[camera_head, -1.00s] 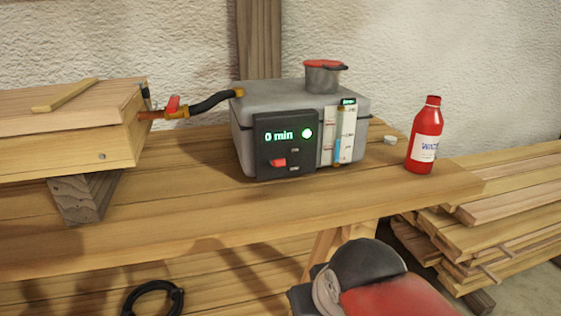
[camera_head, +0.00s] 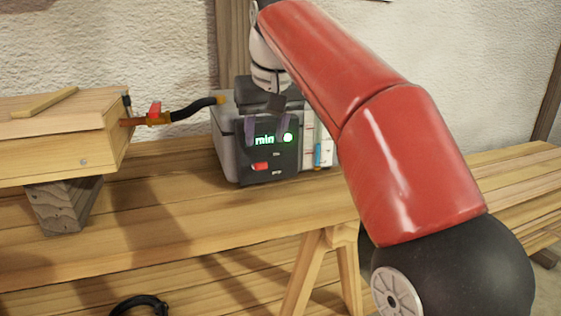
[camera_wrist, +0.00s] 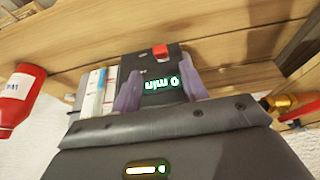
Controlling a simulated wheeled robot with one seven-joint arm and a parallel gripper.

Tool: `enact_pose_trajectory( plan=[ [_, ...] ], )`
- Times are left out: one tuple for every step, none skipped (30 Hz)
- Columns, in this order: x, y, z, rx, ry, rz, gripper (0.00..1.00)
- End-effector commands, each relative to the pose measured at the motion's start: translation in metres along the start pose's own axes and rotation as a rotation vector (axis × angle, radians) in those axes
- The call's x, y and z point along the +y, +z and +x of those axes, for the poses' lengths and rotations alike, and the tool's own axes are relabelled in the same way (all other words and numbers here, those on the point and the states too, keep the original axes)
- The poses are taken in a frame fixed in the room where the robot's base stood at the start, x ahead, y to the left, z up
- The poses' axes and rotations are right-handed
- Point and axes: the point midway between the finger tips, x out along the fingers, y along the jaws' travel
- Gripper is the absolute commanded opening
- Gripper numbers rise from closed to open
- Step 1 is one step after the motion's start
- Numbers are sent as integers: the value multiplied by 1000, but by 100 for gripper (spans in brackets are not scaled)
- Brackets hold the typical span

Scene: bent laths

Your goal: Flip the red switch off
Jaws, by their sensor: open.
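The red switch (camera_head: 261,166) is on the lower part of a dark control panel (camera_head: 259,181) on the front of a grey box (camera_head: 225,137). Its exact tilt is too small to tell. A green lamp (camera_head: 288,138) glows beside the display, which reads "0 min" upside down in the wrist view. My gripper (camera_head: 267,129) is open in front of the panel's upper part, above the switch, with nothing between its fingers. In the wrist view the switch (camera_wrist: 160,51) shows beyond the fingertips, apart from them.
A wooden chest (camera_head: 60,140) with a red-handled valve (camera_head: 154,113) and black hose (camera_head: 192,108) stands left. A red bottle (camera_wrist: 18,100) stands beside the box; my arm hides it in the head view. The bench front (camera_head: 180,215) is clear.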

Motion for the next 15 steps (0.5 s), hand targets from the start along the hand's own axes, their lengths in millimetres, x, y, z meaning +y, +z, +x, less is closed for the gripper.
enact_pose_trajectory(
  plan=[
    [-2, -3, 1, 0, -2, -3, 44],
    [-2, -3, 2, -1, -3, -4, 44],
    [-3, -3, 5, -2, -3, -4, 44],
    [-3, -3, 8, -2, -3, -4, 44],
    [-3, -3, 11, -2, -3, -4, 44],
    [-2, -2, 17, -3, -3, -4, 44],
    [-2, -2, 22, -4, -3, -3, 44],
    [-2, -2, 27, -3, -3, -3, 44],
    [-2, -2, 34, -4, -3, -3, 44],
    [-2, -2, 40, -4, -3, -3, 44],
    [-2, -2, 44, -3, -3, -3, 44],
    [-2, -2, 51, -3, -3, -3, 44],
    [-2, -2, 55, -3, -3, -3, 44],
    [-2, -2, 59, -2, -3, -3, 44],
    [-2, -2, 64, -2, -3, -3, 44]
  ],
)
